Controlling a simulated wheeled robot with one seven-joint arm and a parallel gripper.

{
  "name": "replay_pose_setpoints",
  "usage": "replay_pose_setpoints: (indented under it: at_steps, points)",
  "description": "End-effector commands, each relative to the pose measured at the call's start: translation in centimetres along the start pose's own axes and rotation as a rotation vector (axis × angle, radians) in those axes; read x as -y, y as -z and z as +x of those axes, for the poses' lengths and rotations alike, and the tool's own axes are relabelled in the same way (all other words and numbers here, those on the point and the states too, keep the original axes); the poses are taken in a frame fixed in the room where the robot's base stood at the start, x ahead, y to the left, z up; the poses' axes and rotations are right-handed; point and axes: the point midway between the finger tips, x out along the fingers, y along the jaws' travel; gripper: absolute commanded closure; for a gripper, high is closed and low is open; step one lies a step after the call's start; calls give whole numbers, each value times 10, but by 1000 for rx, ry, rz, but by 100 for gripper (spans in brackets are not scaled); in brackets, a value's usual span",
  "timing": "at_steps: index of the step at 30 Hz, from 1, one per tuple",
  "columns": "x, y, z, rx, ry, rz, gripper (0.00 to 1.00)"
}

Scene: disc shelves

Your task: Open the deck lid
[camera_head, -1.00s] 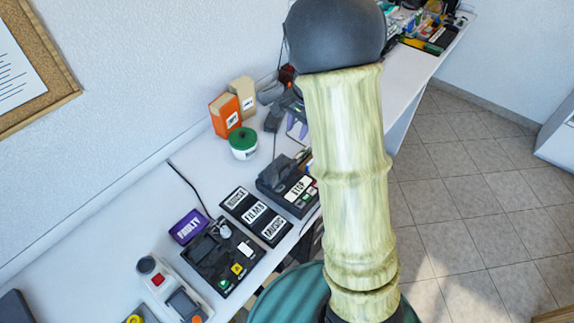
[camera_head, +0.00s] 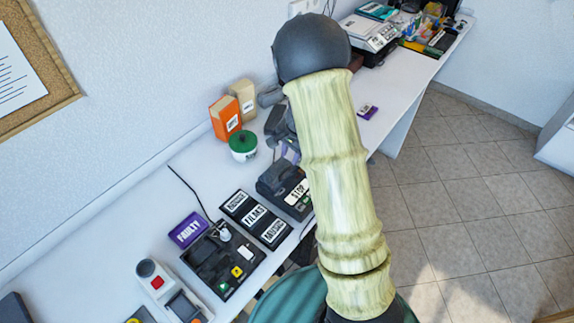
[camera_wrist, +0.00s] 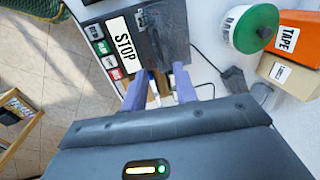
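The deck (camera_head: 270,184) is a dark device with a white STOP label on the bench, partly behind my arm in the head view. In the wrist view the deck (camera_wrist: 97,57) shows its STOP label and a column of small buttons. A dark grey panel, seemingly its lid (camera_wrist: 168,28), lies beyond the fingertips; I cannot tell whether it is raised. My gripper (camera_wrist: 158,84) has two purple fingers spread apart with nothing clearly held, close to the deck's edge. In the head view my gripper (camera_head: 286,148) is mostly hidden behind my arm.
A green-lidded round tub (camera_head: 243,145) and an orange box (camera_head: 226,116) stand behind the deck. Wall borders the bench (camera_head: 150,190) behind; floor is in front.

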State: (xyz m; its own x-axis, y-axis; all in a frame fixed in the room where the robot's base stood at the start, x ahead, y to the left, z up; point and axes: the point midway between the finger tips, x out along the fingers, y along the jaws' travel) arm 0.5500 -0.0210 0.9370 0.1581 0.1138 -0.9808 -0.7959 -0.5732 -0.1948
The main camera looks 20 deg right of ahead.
Motion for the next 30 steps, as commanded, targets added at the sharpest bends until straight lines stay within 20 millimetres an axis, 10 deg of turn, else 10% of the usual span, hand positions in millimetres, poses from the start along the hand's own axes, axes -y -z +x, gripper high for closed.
replay_pose_setpoints:
  at_steps: [10,22,26,30]
  points:
    - [-1,0,56,1,-1,0,71]
    - [0,0,64,-1,0,0,71]
    - [0,0,64,0,0,0,97]
    - [0,0,64,0,0,0,100]
